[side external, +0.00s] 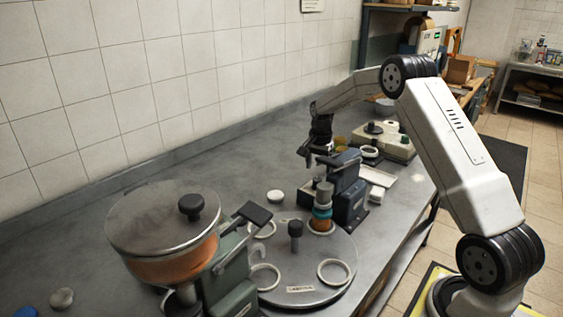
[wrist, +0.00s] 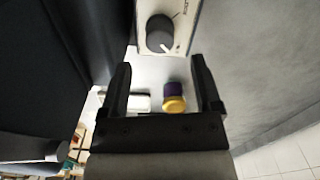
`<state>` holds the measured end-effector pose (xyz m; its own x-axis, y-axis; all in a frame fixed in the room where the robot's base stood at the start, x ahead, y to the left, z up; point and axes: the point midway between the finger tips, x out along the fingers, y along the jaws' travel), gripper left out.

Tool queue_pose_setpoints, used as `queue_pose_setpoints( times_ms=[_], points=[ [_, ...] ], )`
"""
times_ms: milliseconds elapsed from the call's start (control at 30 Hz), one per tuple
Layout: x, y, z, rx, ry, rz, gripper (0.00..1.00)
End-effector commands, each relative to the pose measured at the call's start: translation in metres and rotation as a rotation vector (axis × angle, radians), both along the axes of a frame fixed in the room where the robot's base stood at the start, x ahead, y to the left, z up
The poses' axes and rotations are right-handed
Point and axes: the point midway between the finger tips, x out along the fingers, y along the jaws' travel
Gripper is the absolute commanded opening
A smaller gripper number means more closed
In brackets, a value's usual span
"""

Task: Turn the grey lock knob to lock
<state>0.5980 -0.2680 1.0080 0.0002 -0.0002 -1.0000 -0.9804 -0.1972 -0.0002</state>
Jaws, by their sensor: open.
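In the wrist view a dark grey round knob (wrist: 160,31) sits on a pale panel (wrist: 148,8), ahead of the fingertips. A white mark shows at the knob's lower edge, and partly legible print lies along the panel's right side. My gripper (wrist: 163,72) is open and empty, its two black fingers apart and not touching the knob. In the side view my gripper (side external: 310,158) points down over the bench, left of a beige box (side external: 397,148) with dark knobs on top. I cannot tell which of these is the knob in the wrist view.
A purple and yellow jar (wrist: 174,98) shows between the fingers. A dark blue-grey machine (side external: 347,190) stands close below my gripper. A round turntable (side external: 312,292) and a lidded copper pot (side external: 165,255) stand in front. The bench along the wall is mostly clear.

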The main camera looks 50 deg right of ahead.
Motion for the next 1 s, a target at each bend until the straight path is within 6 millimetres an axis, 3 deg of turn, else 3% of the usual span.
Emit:
queue_pose_setpoints(
  times_ms=[400,833,867,1000],
  points=[
    [0.000,0.000,-0.048,0.001,0.001,0.000,0.81],
    [0.000,0.000,-0.056,0.000,0.000,0.000,0.81],
    [0.000,0.000,-0.056,0.000,0.000,0.000,0.75],
    [0.000,0.000,-0.056,0.000,0.000,0.000,0.31]
  ],
)
